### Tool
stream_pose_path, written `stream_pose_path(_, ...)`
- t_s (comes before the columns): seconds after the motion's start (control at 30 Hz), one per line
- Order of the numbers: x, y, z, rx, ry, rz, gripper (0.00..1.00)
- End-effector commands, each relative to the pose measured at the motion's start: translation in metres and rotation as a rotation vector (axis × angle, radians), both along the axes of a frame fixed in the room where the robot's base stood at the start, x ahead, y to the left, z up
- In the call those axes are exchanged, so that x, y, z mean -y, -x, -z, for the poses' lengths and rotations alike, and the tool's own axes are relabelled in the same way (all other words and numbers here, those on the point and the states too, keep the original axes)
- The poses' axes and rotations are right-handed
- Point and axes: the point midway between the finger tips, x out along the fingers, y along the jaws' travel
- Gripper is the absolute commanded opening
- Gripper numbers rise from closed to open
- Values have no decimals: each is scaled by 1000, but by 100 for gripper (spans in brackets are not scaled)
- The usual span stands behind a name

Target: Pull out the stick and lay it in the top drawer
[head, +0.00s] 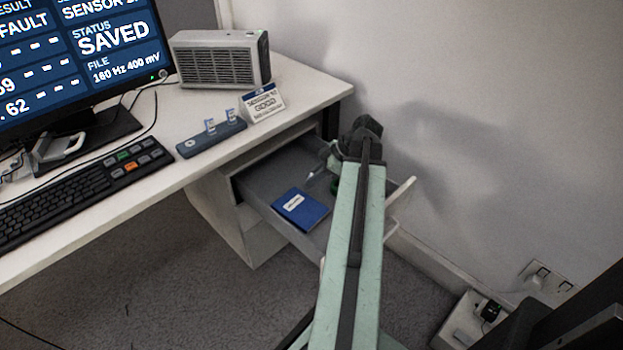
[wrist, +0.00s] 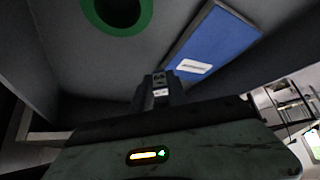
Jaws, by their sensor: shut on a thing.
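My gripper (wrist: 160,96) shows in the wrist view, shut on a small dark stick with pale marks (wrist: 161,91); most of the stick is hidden. It points down into the open top drawer (wrist: 62,62), above the drawer floor. I cannot tell whether the stick touches the floor. In the head view the drawer (head: 262,178) is pulled out under the desk, and my arm hides much of its right side and the gripper.
A blue notebook (head: 300,209) lies in the drawer; it also shows in the wrist view (wrist: 215,45). A green ring (wrist: 118,28) lies to its left there. A small sign (head: 264,103), grey speaker box (head: 222,60), keyboard (head: 85,190) and monitor (head: 75,60) stand on the desk. The wall is close at right.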

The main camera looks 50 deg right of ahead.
Motion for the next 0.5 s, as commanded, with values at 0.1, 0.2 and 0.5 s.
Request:
stream_pose_path(0.1,0,0,15,0,0,0,0)
stream_pose_path(0.2,0,0,17,0,0,0,0)
stream_pose_path(0.5,0,0,16,0,0,-1,0)
